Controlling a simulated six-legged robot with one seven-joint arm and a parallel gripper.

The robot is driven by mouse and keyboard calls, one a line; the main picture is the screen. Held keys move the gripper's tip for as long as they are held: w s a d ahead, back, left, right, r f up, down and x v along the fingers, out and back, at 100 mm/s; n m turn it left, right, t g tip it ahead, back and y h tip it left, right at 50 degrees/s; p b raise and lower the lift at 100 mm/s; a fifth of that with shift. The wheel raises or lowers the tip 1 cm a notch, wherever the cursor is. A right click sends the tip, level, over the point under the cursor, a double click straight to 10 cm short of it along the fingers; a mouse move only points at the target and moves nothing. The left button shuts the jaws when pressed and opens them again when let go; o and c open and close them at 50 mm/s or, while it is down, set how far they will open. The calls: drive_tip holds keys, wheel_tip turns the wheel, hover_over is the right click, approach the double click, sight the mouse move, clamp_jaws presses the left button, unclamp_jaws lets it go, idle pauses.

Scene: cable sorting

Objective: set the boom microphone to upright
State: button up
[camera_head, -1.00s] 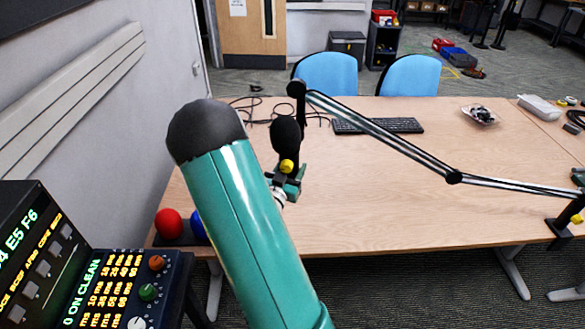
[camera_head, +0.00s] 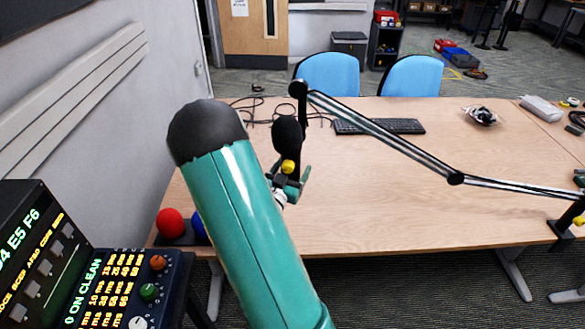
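The boom microphone hangs from the end of a jointed black and silver boom arm (camera_head: 375,135) clamped at the table's right edge. Its black head (camera_head: 287,133) points up, with a yellow knob (camera_head: 288,166) just below it. My gripper (camera_head: 291,186), green and dark, is at the lower part of the microphone, just under the yellow knob. My green arm hides part of the gripper from the left. The fingers are small and overlap the mount, so I cannot tell whether they are closed on it.
The wooden table (camera_head: 420,210) is mostly clear in the middle. A black keyboard (camera_head: 380,126) and loose dark cables (camera_head: 255,112) lie behind the microphone.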

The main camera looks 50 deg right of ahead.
drive_tip(key=v, duration=1.3)
drive_tip(key=shift+a, duration=0.15)
